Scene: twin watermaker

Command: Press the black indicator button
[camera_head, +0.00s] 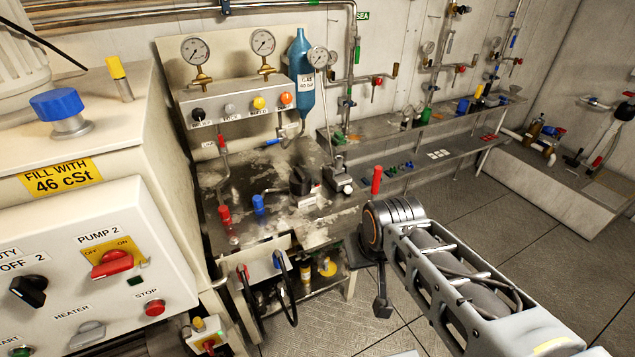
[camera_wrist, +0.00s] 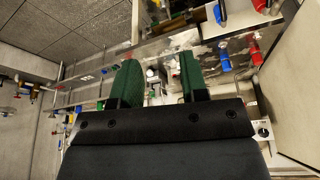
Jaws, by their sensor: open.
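A small black button (camera_head: 198,114) sits at the left end of a row on the pale gauge panel (camera_head: 225,108) in the head view. Grey, yellow and orange buttons follow to its right, with labels below. My gripper (camera_wrist: 157,68) shows in the wrist view with two green fingers spread apart and nothing between them. In the head view my arm reaches in from the lower right, its end well to the right of and nearer than the panel; the fingers cannot be made out there. A dark round knob (camera_wrist: 263,131) shows at the wrist view's right; I cannot tell whether it is the black button.
A worn metal bench (camera_head: 325,222) with red (camera_head: 225,214) and blue (camera_head: 258,205) valve handles lies below the panel. A blue bottle (camera_head: 303,75) hangs right of it. A pump control cabinet (camera_head: 60,225) fills the left foreground. Floor at right (camera_head: 500,215) is clear.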

